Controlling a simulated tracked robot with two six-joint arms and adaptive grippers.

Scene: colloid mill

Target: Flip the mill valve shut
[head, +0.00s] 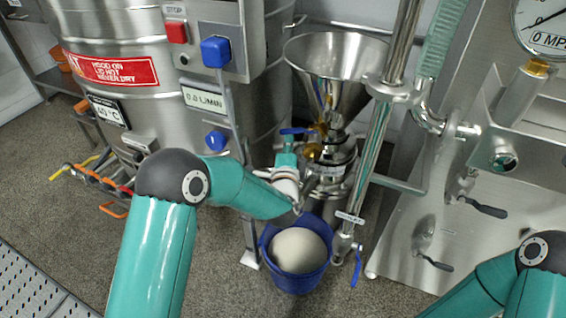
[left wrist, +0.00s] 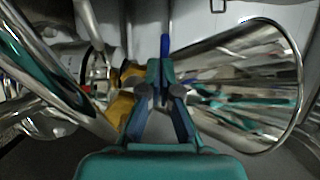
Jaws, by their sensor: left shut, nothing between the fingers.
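A blue lever (head: 297,131) sticks out to the left from a brass valve body (head: 320,130) below the steel funnel. My left gripper (head: 288,143) is just below this lever, fingers pointing up towards it. In the left wrist view the fingers (left wrist: 163,75) are shut and empty, and the blue lever (left wrist: 165,45) shows right beyond their tips. I cannot tell whether they touch. Brass parts (left wrist: 122,105) show left of the fingers. A second blue lever (head: 357,268) hangs down on the pipe at lower right. My right gripper is out of view.
The steel funnel (head: 335,65) stands above the valve; it also shows in the left wrist view (left wrist: 250,85). A blue bucket (head: 297,284) with pale contents stands below. A sloping pipe (head: 372,150) is close on the right, a large steel tank (head: 130,95) on the left.

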